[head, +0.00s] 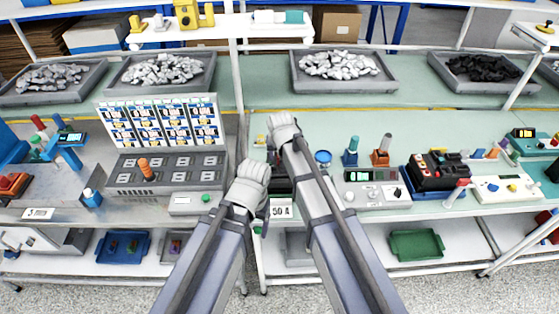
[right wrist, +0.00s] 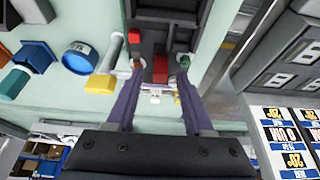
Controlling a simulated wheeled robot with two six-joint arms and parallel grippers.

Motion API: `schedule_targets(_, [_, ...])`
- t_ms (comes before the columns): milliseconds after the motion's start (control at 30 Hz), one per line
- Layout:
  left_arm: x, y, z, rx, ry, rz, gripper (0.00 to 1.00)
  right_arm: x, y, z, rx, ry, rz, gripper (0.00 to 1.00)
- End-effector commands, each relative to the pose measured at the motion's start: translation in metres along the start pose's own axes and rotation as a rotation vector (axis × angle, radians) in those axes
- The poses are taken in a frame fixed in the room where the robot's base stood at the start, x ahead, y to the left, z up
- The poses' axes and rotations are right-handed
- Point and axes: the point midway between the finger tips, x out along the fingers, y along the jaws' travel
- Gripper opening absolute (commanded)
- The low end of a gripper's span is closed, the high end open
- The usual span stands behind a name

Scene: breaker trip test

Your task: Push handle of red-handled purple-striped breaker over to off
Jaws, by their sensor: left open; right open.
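In the right wrist view a red block (right wrist: 160,69) sits in a dark grey housing (right wrist: 150,40), between and beyond my fingertips. It may be the breaker's red handle; I cannot make out a purple stripe. In the head view the dark housing (head: 279,168) is mostly hidden behind my arms, above a "50 A" label (head: 281,211). My right gripper (right wrist: 160,66) is open, with its two fingers apart over the housing; contact cannot be told. My left gripper (head: 262,214) is open, left of and in front of the housing, with nothing seen in it.
A grey panel (head: 125,178) with an orange knob and a card board (head: 165,122) stand to the left. A blue round cap (head: 323,157), a grey meter box (head: 377,196) and a black-and-red device (head: 433,178) stand to the right. Trays of parts (head: 343,86) line the back.

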Motion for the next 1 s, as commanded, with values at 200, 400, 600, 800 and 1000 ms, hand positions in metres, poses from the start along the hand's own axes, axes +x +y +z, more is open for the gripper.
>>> schedule_targets(200, [0.0007, 0.0001, 0.0, 0.0, 0.0, 0.0, 0.82, 0.0009, 0.0, -0.0002, 0.0, 0.0, 0.0, 0.53])
schedule_targets(400, [0.0008, 0.0001, 0.0, 0.0, 0.0, 0.0, 0.82, 0.0009, -0.0001, -0.0002, 0.0, 0.0, 0.0, 0.36])
schedule_targets(600, [0.0008, 0.0001, 0.0, 0.0, 0.0, 0.0, 0.82, 0.0009, -0.0001, -0.0001, 0.0, 0.0, 0.0, 0.13])
schedule_targets(800, [0.0008, 0.0001, 0.0, 0.0, 0.0, 0.0, 0.82, 0.0009, -0.0001, 0.0, 0.0, 0.0, 0.0, 0.0])
schedule_targets(1000, [0.0008, 0.0001, 0.0, 0.0, 0.0, 0.0, 0.82, 0.0009, -0.0001, 0.0, 0.0, 0.0, 0.0, 0.0])
